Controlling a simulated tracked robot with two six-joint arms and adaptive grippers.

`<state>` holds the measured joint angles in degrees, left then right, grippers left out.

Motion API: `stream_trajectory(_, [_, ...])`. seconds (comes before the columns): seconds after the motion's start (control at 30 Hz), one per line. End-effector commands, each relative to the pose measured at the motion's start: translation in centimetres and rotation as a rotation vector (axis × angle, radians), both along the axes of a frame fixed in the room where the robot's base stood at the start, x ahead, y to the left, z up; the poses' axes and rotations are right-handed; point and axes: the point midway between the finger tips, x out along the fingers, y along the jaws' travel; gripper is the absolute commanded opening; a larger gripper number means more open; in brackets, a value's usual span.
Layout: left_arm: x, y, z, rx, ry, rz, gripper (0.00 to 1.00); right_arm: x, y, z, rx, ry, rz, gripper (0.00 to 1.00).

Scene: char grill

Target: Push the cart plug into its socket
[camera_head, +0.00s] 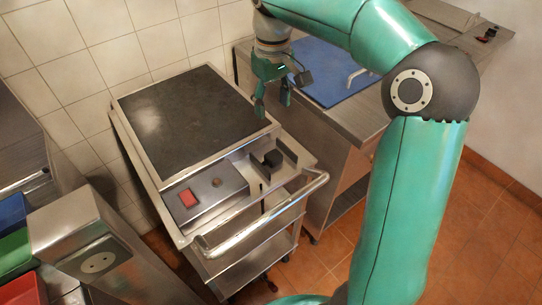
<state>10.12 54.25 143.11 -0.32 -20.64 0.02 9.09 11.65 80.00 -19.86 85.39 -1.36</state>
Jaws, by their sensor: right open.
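The cart (118,112) is a steel trolley with a dark flat top and a push handle (262,217) at its front. A small black block, which looks like the plug (272,158), sits in a holder at the cart's front right. A round pale socket (98,262) is on the steel housing at the lower left. My right gripper (272,104) is open and empty, pointing down above the cart's right edge, behind the black block and apart from it. My left gripper is out of view.
A control box with a red switch (188,198) is beside the holder. A steel counter (362,122) with a blue board (335,78) stands right of the cart. Green and red trays (14,252) are at the far left. My right arm covers much of the right side; tiled floor shows beyond.

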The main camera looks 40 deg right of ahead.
Motion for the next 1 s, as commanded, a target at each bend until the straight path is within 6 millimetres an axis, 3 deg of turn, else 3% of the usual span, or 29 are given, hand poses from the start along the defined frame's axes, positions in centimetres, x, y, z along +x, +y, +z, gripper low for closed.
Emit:
stream_trajectory(0.17, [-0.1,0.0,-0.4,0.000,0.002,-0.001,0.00,0.0,0.1,-2.3,0.000,0.003,0.001,0.58])
stream_trajectory(0.4, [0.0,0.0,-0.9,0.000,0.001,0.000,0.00,0.0,0.1,-7.4,0.002,0.005,0.003,0.58])
stream_trajectory(0.6, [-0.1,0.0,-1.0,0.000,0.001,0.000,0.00,0.0,0.2,-10.6,0.000,0.002,0.003,0.58])
stream_trajectory(1.0, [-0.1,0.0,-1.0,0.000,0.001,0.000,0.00,0.1,0.2,-11.4,0.000,-0.001,0.005,0.58])
